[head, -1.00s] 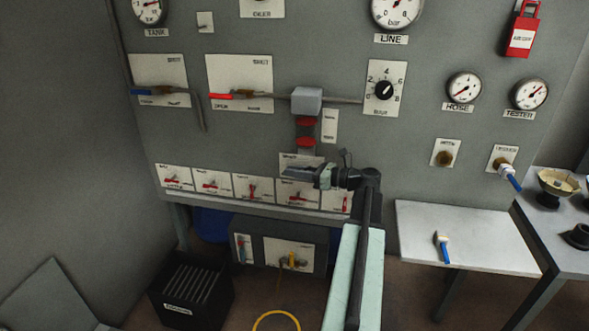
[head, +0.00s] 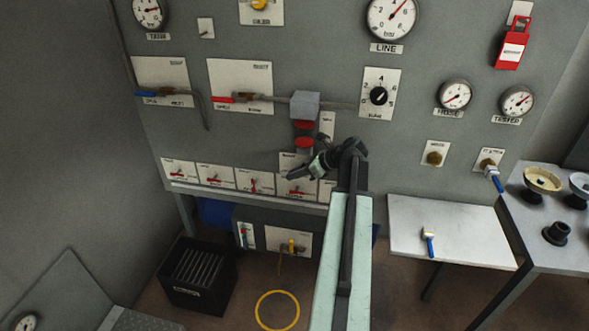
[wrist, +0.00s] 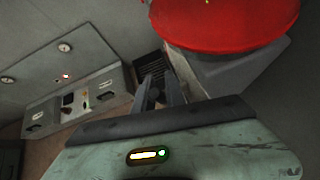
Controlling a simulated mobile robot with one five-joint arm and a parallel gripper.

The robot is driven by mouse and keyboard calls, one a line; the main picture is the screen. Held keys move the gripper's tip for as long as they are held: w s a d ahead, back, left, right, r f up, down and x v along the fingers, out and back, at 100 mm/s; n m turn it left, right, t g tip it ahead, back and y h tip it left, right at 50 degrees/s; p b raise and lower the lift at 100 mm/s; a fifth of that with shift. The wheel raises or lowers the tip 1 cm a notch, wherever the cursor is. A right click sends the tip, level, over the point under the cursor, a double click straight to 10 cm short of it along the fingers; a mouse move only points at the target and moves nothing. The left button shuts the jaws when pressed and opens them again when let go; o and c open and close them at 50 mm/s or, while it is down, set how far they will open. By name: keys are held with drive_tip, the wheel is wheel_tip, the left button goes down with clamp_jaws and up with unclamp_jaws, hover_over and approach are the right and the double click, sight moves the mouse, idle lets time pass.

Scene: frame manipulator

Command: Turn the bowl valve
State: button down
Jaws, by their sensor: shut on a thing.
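The grey filter unit (head: 305,105) with red bowls (head: 304,142) hangs on the panel. In the wrist view a red bowl (wrist: 228,25) fills the top right, very close. The bowl valve's white plate (head: 290,160) shows just below the bowls; its handle is hidden behind my gripper. My gripper (head: 290,173) is at this plate, tilted down to the left, just under the bowls. In the wrist view its dark fingers (wrist: 160,90) are close together, shut on what I take to be the bowl valve handle; the grip itself is not clearly visible.
A row of red-lever valve plates (head: 213,177) runs along the panel's lower edge, close below my gripper. A white shelf (head: 460,232) with a blue-handled tool stands at right.

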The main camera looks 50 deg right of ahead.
idle(0.3)
drive_tip(key=c, duration=1.7)
unclamp_jaws()
drive_tip(key=p+v, duration=0.4)
drive_tip(key=v, duration=0.3)
drive_tip(key=shift+s+d+r+p, duration=0.1)
drive_tip(key=shift+s+r+p, duration=0.15)
drive_tip(key=shift+p, duration=0.1)
